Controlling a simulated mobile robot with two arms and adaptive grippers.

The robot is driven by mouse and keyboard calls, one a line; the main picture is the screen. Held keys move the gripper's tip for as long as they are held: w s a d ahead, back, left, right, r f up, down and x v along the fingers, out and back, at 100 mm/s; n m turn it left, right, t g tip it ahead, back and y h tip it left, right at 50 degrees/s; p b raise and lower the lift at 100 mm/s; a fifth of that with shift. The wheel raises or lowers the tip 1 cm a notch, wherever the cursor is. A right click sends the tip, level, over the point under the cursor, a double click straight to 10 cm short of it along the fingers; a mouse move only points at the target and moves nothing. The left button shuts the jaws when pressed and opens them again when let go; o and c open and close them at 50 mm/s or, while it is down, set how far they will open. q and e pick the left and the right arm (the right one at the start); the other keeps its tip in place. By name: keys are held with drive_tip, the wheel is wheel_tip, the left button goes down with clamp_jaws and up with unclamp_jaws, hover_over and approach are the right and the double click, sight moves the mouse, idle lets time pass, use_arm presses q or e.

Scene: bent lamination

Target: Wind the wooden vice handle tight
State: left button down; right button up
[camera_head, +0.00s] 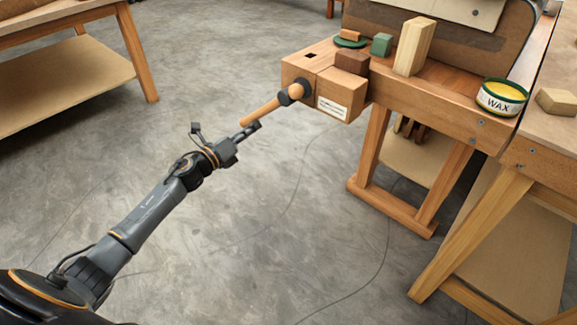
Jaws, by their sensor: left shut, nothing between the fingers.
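The wooden vice handle (262,110) is a light round bar that slants down to the left from a dark round hub (292,93). The hub is on the front of the wooden vice (340,90), which has a white label and is at the left end of the workbench. My left gripper (253,127) is shut and empty, just below the lower end of the handle. I cannot tell whether its tips touch the handle. My right gripper is not in view.
On the workbench (450,105) are a brown block (352,62), a green block (381,44), an upright wooden block (413,46) and a wax tin (501,97). Another table (60,35) stands at upper left. The floor around my arm is clear except for thin dark lines.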

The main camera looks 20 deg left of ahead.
use_arm(q)
drive_tip(key=w+a+r+m, duration=0.1)
drive_tip(key=a+r+m, duration=0.1)
drive_tip(key=r+m, duration=0.5)
drive_tip(key=a+r+m+h+b, duration=0.1)
drive_tip(key=a+r+m, duration=0.2)
drive_tip(key=r+m, duration=0.4)
drive_tip(key=shift+w+r+m, duration=0.35)
drive_tip(key=shift+r+m, duration=0.05)
drive_tip(key=shift+r, duration=2.35)
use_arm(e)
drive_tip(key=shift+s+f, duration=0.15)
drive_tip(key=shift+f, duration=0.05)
use_arm(q)
drive_tip(key=shift+d+f, duration=0.1)
